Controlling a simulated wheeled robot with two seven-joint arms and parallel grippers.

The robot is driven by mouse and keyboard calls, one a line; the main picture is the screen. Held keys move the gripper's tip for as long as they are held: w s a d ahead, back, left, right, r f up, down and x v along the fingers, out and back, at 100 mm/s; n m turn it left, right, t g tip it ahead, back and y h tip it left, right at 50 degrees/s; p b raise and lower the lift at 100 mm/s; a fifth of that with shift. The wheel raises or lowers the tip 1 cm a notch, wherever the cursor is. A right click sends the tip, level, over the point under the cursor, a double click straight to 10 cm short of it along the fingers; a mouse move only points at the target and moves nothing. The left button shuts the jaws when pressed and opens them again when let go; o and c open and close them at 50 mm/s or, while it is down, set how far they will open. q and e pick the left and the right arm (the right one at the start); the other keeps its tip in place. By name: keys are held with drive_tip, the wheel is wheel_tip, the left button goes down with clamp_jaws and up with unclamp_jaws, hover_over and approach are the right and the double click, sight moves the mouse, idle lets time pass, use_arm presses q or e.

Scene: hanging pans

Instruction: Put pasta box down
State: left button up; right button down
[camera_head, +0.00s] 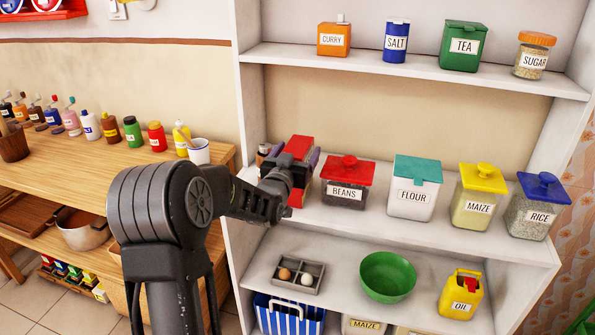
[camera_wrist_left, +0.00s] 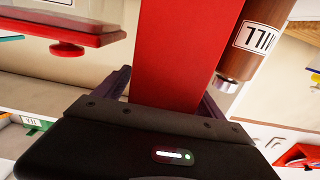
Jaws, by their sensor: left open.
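The red pasta box (camera_head: 299,146) stands on the middle shelf at its left end, partly hidden behind my left gripper (camera_head: 292,162). In the left wrist view the red box (camera_wrist_left: 185,45) fills the middle, between the dark fingers of my left gripper (camera_wrist_left: 166,98). The fingers are open, one on each side of the box. Whether either finger touches it I cannot tell. The box's label and its base are hidden. My right gripper is not in view.
The beans jar (camera_head: 347,181) stands close to the right of the box, with flour (camera_head: 414,188), maize and rice farther right. A brown jar (camera_wrist_left: 257,35) is close beside the box in the wrist view. A low shelf below holds eggs and a green bowl (camera_head: 387,275).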

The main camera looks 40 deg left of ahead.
use_arm(q)
drive_tip(key=shift+c, duration=0.2)
clamp_jaws()
idle(0.8)
drive_tip(key=shift+r, duration=0.1)
